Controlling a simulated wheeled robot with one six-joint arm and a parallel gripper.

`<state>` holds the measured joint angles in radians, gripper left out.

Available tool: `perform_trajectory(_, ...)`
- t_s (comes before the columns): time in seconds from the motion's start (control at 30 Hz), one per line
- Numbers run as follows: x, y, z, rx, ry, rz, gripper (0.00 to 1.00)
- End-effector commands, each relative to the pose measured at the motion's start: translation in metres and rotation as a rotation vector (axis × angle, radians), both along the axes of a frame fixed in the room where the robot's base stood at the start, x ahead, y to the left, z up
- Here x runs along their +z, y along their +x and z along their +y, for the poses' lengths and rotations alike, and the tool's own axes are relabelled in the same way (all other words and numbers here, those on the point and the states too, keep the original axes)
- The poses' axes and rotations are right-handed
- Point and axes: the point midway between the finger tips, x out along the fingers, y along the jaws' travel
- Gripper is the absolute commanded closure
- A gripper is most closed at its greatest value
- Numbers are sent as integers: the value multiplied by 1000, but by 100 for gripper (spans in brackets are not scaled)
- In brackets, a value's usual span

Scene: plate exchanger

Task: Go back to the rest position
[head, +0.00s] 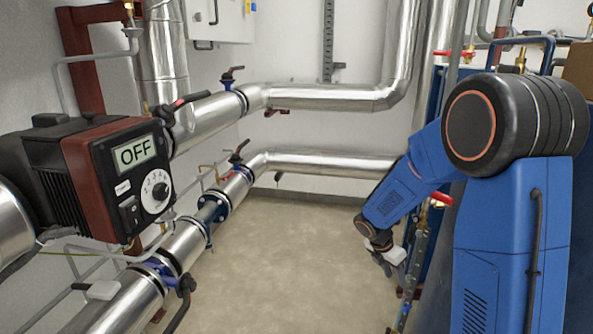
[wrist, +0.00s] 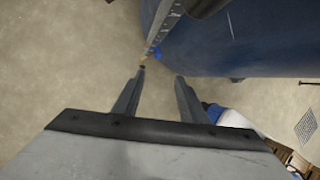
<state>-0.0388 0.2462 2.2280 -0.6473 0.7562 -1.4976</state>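My gripper (wrist: 160,76) shows in the wrist view with its two fingers apart and nothing between them. Bare floor lies beyond the fingertips. In the head view my gripper (head: 385,266) is small, at the end of my blue arm, right of centre. It points down over the floor, close to the blue equipment on the right. My arm hides part of that equipment.
A pump (head: 95,180) reading OFF stands at the left on silver pipes (head: 190,240). More pipes run along the back wall. A dark blue rounded body (wrist: 240,40) is close beside the fingers. The middle floor (head: 280,270) is clear.

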Motion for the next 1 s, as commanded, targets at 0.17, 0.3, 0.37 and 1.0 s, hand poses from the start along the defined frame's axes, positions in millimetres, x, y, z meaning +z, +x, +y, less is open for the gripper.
perform_trajectory(0.17, 40, -26, 4, -190, 41, -115, 62)
perform_trajectory(0.3, 70, -51, 8, -363, 83, -207, 62)
perform_trajectory(0.37, 82, -62, 10, -437, 104, -246, 62)
perform_trajectory(1.0, 171, -189, 41, -1207, 381, -569, 62)
